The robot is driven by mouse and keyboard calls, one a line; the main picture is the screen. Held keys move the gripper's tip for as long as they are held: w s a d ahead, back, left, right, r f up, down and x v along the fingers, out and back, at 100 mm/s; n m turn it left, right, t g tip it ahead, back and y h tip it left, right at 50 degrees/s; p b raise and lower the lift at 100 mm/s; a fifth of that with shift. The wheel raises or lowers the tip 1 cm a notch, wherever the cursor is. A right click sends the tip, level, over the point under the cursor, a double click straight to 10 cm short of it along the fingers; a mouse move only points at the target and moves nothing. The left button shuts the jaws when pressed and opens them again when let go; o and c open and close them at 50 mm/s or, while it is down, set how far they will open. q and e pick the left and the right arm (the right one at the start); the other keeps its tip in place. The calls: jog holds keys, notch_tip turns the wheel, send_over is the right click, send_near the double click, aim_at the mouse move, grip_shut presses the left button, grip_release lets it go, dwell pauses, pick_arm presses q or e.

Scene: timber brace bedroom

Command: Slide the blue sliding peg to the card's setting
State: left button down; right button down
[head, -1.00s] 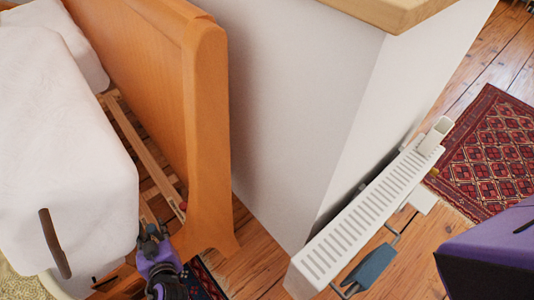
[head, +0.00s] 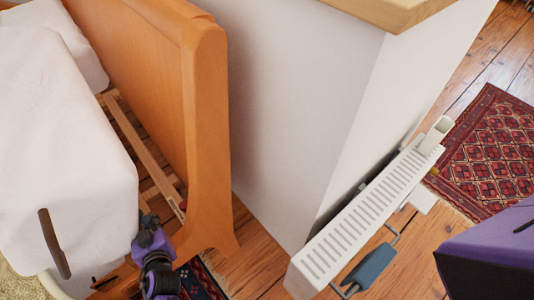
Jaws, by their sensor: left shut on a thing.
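My left gripper (head: 150,222) is at the lower left, at the near end of the light wooden brace (head: 140,145) beside the bed. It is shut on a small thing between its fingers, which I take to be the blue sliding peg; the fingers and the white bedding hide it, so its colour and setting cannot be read. A small red mark (head: 183,205) shows on the brace near the bed's end. No card can be made out. My right gripper is out of view.
The orange wooden bed end (head: 205,130) stands just right of the brace. White bedding (head: 60,150) hangs close on the left. A white radiator (head: 340,235) with a blue-grey pad (head: 372,265) is at the right. Bare floorboards (head: 250,255) lie between.

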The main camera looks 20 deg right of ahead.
pick_arm(q)
jog(key=c, duration=1.7)
grip_release()
jog(key=shift+a, duration=0.25)
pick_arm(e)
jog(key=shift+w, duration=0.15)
pick_arm(q)
jog(key=shift+o, duration=0.2)
jog(key=shift+s+r, duration=0.1)
jog(key=v, duration=1.1)
jog(key=shift+s+d+r, duration=0.1)
jog(key=shift+s+r, duration=0.1)
jog(key=shift+s, duration=0.15)
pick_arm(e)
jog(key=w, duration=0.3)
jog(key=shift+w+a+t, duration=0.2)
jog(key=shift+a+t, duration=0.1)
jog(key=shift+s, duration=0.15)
